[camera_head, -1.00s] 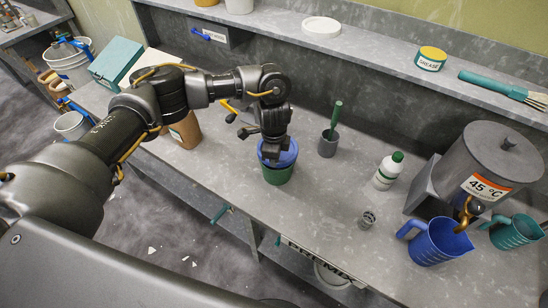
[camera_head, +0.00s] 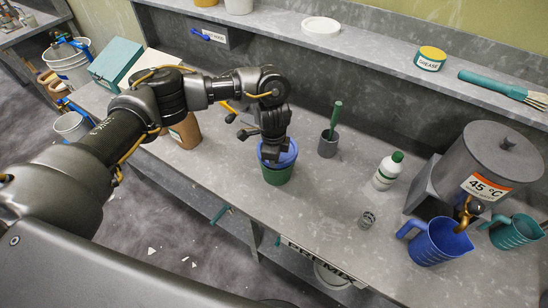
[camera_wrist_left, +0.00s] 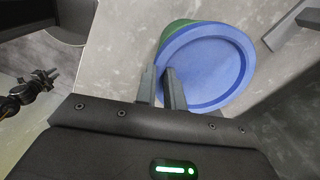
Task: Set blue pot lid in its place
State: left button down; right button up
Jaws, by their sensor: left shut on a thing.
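The blue pot lid (camera_head: 286,159) is at the mouth of the green pot (camera_head: 278,177) on the bench. In the left wrist view the lid (camera_wrist_left: 215,62) is a round dish with a raised rim, and a strip of green pot (camera_wrist_left: 180,32) shows past its upper left edge. My left gripper (camera_head: 270,155) comes from above and is shut on the lid's rim. Its fingers (camera_wrist_left: 163,88) show at the rim's left side. I cannot tell whether the lid rests fully on the pot. A dark jointed part at the wrist view's left edge may be my right gripper (camera_wrist_left: 35,90); its jaws are unclear.
A grey cup with a green-handled tool (camera_head: 328,144) stands right of the pot. Behind the arm is a brown container (camera_head: 186,132). A white bottle (camera_head: 388,171), small grey container (camera_head: 367,219), blue jug (camera_head: 437,243) and grey heated tank (camera_head: 487,160) are further right. Bench front is clear.

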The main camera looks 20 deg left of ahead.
pick_arm(q)
jog(key=shift+f+b, duration=0.8)
jog(key=shift+f, duration=0.75)
jog(key=shift+r, duration=0.1)
jog(key=c, duration=1.1)
grip_release()
notch_tip(320, 180, up, 3)
jog(key=shift+r+p, duration=0.1)
jog(key=shift+p, duration=1.05)
jog(key=shift+r, duration=2.45)
